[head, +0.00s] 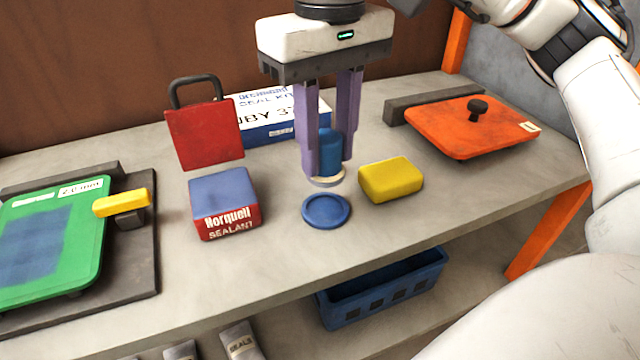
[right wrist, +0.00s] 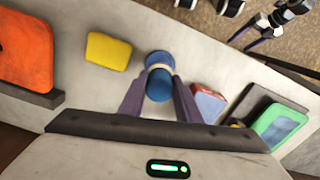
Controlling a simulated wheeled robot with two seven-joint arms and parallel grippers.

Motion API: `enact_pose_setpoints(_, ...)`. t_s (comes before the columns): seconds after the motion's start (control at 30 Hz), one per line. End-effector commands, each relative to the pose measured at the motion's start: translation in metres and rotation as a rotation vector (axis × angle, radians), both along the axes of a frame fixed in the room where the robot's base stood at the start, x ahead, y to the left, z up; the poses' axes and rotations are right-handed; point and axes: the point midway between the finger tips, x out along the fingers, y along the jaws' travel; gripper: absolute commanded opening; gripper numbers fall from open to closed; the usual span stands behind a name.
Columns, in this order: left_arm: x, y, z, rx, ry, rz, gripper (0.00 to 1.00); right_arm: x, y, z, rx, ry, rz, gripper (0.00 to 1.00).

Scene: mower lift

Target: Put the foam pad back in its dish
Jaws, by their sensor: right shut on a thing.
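My right gripper (head: 328,172) is shut on a blue cylinder with a cream pad at its lower end, which I take for the foam pad (head: 327,181). It is upright, just behind the round blue dish (head: 326,211) on the bench. In the right wrist view the cylinder (right wrist: 160,86) sits between the fingers and partly overlaps the dish (right wrist: 157,57). Whether the pad touches the bench is unclear. My left gripper (right wrist: 253,40) seems to show small at the upper right of the right wrist view, its jaws too small to judge.
A yellow block (head: 391,179) lies close right of the dish. A sealant box (head: 225,204) stands left, with a red handled plate (head: 204,136) behind it. A green plate (head: 50,240) is at far left, an orange plate (head: 470,128) at right. A blue crate (head: 382,290) sits below.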

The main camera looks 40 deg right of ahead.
Motion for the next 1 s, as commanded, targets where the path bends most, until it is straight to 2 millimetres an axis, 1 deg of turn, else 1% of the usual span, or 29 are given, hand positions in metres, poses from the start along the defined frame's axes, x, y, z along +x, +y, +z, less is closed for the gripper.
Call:
enact_pose_setpoints(0.03, -0.002, -0.001, 0.0, -0.002, 0.002, -0.001, 0.75, 0.0, -0.001, -0.008, 0.0, -0.001, -0.001, 0.09)
enact_pose_setpoints(0.1, -0.003, -0.002, 0.0, -0.002, 0.003, -0.002, 0.75, 0.0, 0.0, -0.015, 0.0, 0.0, 0.0, 0.09)
enact_pose_setpoints(0.27, -0.003, -0.003, 0.001, -0.004, 0.003, -0.003, 0.75, 0.0, -0.001, -0.027, 0.0, 0.0, -0.001, 0.09)
enact_pose_setpoints(0.47, -0.003, -0.003, 0.0, -0.004, 0.004, -0.003, 0.75, 0.0, -0.001, -0.054, 0.0, -0.001, -0.002, 0.09)
enact_pose_setpoints(0.53, -0.003, -0.003, 0.0, -0.004, 0.004, -0.003, 0.75, 0.0, 0.0, -0.057, 0.002, -0.002, -0.002, 0.09)
enact_pose_setpoints(0.73, -0.001, -0.003, 0.0, -0.004, 0.0, -0.003, 0.75, 0.0, 0.0, -0.057, 0.002, -0.002, -0.001, 0.09)
enact_pose_setpoints(0.87, 0.001, -0.003, -0.004, -0.003, -0.003, -0.005, 0.75, 0.0, 0.0, -0.062, 0.002, -0.001, -0.001, 0.09)
enact_pose_setpoints(0.9, 0.002, -0.003, -0.002, -0.003, -0.003, -0.005, 0.75, 0.0, 0.0, -0.06, 0.001, -0.001, -0.001, 0.37)
enact_pose_setpoints(0.97, 0.002, -0.003, -0.001, -0.003, -0.003, -0.005, 0.75, 0.0, 0.0, -0.06, 0.001, -0.001, -0.001, 0.47)
enact_pose_setpoints(1.0, 0.002, -0.003, -0.001, -0.003, -0.004, -0.005, 0.75, 0.0, 0.0, -0.06, 0.001, -0.001, -0.001, 0.49)
